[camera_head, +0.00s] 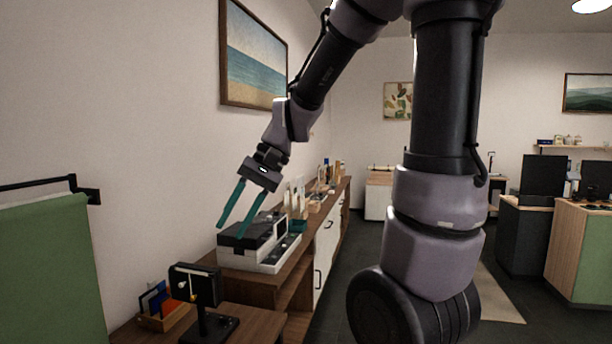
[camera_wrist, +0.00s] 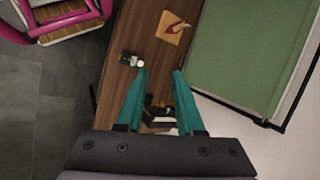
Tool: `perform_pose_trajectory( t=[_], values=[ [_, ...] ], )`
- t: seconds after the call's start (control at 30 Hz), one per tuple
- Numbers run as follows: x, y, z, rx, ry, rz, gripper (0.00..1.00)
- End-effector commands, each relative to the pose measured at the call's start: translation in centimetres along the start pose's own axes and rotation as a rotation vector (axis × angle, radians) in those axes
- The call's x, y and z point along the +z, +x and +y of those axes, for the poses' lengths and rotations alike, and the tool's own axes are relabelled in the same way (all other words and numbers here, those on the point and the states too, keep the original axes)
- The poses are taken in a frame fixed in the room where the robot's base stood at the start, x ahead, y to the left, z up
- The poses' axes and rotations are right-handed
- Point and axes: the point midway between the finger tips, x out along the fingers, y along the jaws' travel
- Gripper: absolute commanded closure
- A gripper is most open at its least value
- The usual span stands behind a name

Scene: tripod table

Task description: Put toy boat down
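My gripper (camera_head: 232,230) has two long teal fingers, which are apart and point down over the wooden sideboard in the head view. In the wrist view the gripper (camera_wrist: 159,72) shows the same open gap, with nothing clearly held between the fingers. I cannot clearly make out a toy boat in either view.
The wooden sideboard (camera_head: 257,318) runs along the wall. It carries a black stand (camera_head: 205,299), an organizer with coloured cards (camera_head: 160,305) and a black and white machine (camera_head: 258,245). A green panel (camera_head: 48,270) hangs at left. A pink-framed chair (camera_wrist: 101,8) stands beside the sideboard.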

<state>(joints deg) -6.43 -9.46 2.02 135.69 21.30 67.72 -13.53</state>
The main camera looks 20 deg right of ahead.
Motion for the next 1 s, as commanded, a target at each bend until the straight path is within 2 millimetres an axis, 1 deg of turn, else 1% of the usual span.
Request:
perform_pose_trajectory(
  t=[0.03, 0.2, 0.3, 0.4, 0.5, 0.6, 1.0],
  values=[
    [0.3, -1.9, 0.8, 0.013, -0.029, 0.085, 0.64],
    [0.9, -7.5, 3.9, 0.071, -0.097, 0.363, 0.64],
    [1.4, -10.3, 5.5, 0.097, -0.126, 0.508, 0.64],
    [1.9, -12.3, 6.6, 0.117, -0.145, 0.616, 0.64],
    [2.3, -13.6, 7.2, 0.128, -0.156, 0.684, 0.64],
    [2.4, -14.1, 7.6, 0.134, -0.160, 0.713, 0.64],
    [2.4, -14.2, 7.6, 0.134, -0.161, 0.715, 0.64]
  ],
)
